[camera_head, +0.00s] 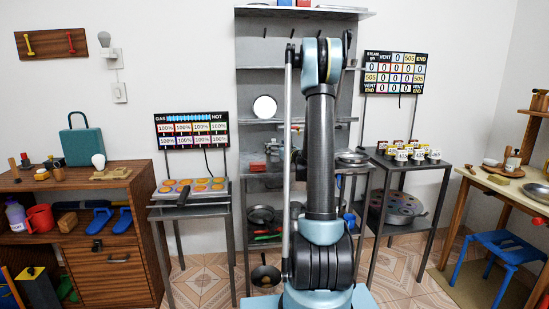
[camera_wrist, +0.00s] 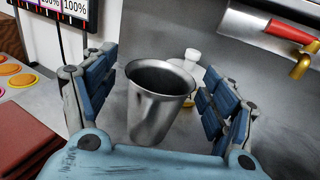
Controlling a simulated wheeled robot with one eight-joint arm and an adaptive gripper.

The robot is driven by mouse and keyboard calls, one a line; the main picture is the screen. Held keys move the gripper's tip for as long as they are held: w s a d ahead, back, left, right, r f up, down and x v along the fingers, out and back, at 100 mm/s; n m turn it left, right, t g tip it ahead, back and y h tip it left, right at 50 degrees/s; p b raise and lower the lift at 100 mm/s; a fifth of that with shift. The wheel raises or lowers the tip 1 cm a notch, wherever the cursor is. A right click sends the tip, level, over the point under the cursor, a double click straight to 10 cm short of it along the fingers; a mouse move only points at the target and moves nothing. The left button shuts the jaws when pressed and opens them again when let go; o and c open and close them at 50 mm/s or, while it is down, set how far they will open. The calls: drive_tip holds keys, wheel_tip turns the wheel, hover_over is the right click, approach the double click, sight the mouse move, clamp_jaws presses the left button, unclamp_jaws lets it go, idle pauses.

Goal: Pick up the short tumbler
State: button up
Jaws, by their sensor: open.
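The short tumbler (camera_wrist: 155,117) is a grey metal cup, wider at the rim than at the base. It stands upright in the middle of the wrist view on a grey surface. My gripper (camera_wrist: 160,68) is open, with one blue-padded finger on each side of the tumbler. There are visible gaps between the pads and the cup in the picture. The near body of the gripper covers the view just below the tumbler's base. In the head view, I cannot make out the tumbler; my arm stands in front of the grey shelf unit (camera_head: 262,80).
A white bottle-like object (camera_wrist: 193,57) stands behind the tumbler, close to the right finger. A red and brass fitting (camera_wrist: 290,30) is at the upper right. Orange discs (camera_wrist: 22,80) lie at the left. In the head view, a side table (camera_head: 190,211) stands left of the shelf.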

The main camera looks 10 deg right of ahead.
drive_tip(key=shift+w+a, duration=0.25)
drive_tip(key=shift+w, duration=0.25)
drive_tip(key=c, duration=1.2)
drive_tip(key=shift+o, duration=0.2)
drive_tip(key=shift+r, duration=0.1)
